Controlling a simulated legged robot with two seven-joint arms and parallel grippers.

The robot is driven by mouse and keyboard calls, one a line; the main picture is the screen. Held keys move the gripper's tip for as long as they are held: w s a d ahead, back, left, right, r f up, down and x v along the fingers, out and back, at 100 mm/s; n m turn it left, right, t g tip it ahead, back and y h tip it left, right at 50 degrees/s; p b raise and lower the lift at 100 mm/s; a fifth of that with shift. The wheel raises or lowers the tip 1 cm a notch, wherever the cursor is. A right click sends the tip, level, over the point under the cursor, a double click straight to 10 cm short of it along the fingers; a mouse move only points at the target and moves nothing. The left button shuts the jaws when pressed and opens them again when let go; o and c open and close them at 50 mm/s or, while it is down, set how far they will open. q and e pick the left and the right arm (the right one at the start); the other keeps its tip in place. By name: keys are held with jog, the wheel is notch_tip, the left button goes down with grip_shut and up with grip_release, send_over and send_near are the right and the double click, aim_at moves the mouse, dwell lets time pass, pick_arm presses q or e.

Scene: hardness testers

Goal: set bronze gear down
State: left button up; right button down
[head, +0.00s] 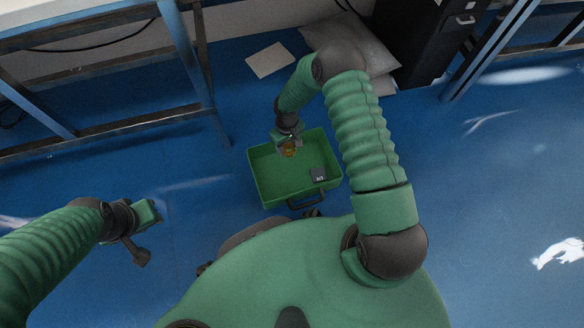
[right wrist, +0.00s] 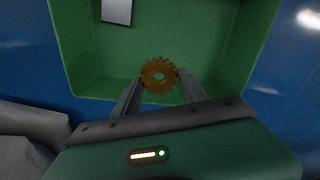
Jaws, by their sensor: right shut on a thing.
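The bronze gear (right wrist: 159,75) is a small toothed ring with a hole in the middle. My right gripper (right wrist: 160,88) is shut on it, with a finger on each side. The box's floor fills most of the right wrist view (right wrist: 190,40) behind the gear. I cannot tell whether the gear touches the floor. My left gripper (head: 150,212) is at the left, away from the box; its fingers are unclear.
A table frame (head: 190,60) stands at upper left, and a black cabinet (head: 425,40) at upper right. Blue floor is clear left of the box.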

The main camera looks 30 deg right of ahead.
notch_tip(320, 180, down, 10)
jog(key=b, duration=0.6)
jog(key=shift+d+r, duration=0.1)
jog(key=shift+r, duration=0.2)
jog(key=shift+f, duration=0.1)
jog(key=c, duration=0.6)
grip_release()
jog(key=s+a+r+p, duration=0.15)
jog(key=r+p, duration=0.25)
jog(key=r, duration=1)
jog(key=s+r+p, duration=0.2)
jog(key=r+p, duration=0.2)
jog(key=r, duration=0.9)
jog(key=s+r+t, duration=0.1)
jog(key=s+r, duration=0.2)
jog(key=s+a+r+m, duration=0.1)
jog(key=s+r, duration=0.3)
jog(key=s+a+r+t, duration=0.1)
jog(key=s+r, duration=0.3)
jog(key=shift+s+a+r+m+t, duration=0.1)
jog(key=shift+s+a+m+t, duration=0.1)
jog(key=shift+m+t, duration=0.15)
